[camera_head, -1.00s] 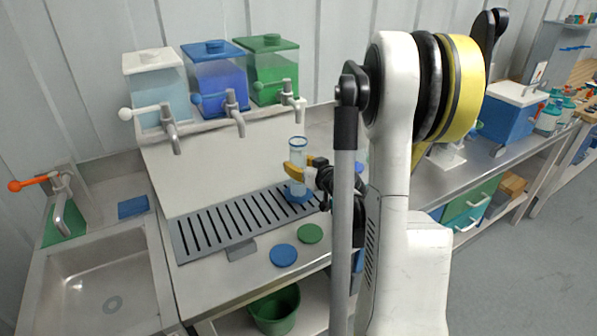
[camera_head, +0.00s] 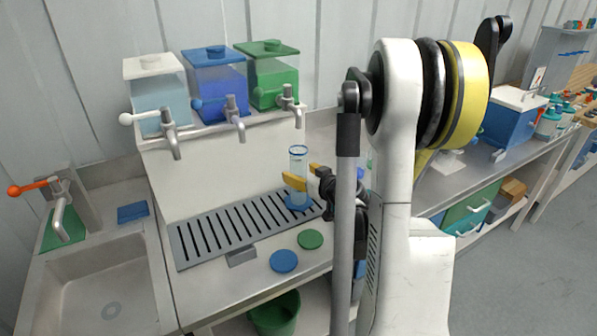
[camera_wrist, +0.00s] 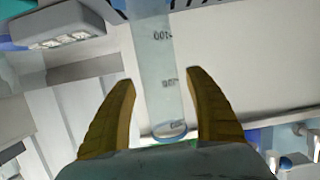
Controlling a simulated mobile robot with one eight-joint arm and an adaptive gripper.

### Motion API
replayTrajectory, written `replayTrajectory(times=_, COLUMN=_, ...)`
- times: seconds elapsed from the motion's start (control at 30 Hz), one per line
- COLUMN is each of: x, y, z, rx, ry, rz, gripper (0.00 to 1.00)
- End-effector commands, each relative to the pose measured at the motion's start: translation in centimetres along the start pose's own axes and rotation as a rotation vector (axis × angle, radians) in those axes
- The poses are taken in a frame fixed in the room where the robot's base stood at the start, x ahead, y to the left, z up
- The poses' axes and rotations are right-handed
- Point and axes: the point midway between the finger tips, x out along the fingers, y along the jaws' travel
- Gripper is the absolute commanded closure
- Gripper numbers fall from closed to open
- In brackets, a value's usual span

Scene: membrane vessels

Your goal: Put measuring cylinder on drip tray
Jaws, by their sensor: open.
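The measuring cylinder (camera_head: 298,162), clear with a blue rim and blue foot, stands upright at the right end of the grey slotted drip tray (camera_head: 190,263). The right end of the tray is partly hidden behind my arm.
Blue (camera_head: 207,82), green (camera_head: 268,78) and clear (camera_head: 155,88) tanks with taps stand above the tray. A blue disc (camera_head: 284,261) and a green disc (camera_head: 310,239) lie in front. A sink (camera_head: 105,285) is at left.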

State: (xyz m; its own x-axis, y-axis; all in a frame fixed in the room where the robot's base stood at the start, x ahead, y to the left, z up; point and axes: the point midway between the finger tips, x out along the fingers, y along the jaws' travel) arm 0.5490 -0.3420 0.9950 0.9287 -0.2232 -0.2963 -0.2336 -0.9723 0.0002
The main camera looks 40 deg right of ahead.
Motion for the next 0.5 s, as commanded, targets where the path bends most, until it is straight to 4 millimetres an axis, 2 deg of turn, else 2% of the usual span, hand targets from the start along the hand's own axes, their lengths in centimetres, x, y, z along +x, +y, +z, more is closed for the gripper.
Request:
replayTrajectory(times=0.3, x=-7.4, y=0.1, z=-0.2, rx=0.002, ry=0.000, rz=0.003, gripper=0.37)
replayTrajectory(times=0.5, x=-10.1, y=0.0, z=-0.1, rx=0.000, ry=0.001, rz=0.002, gripper=0.37)
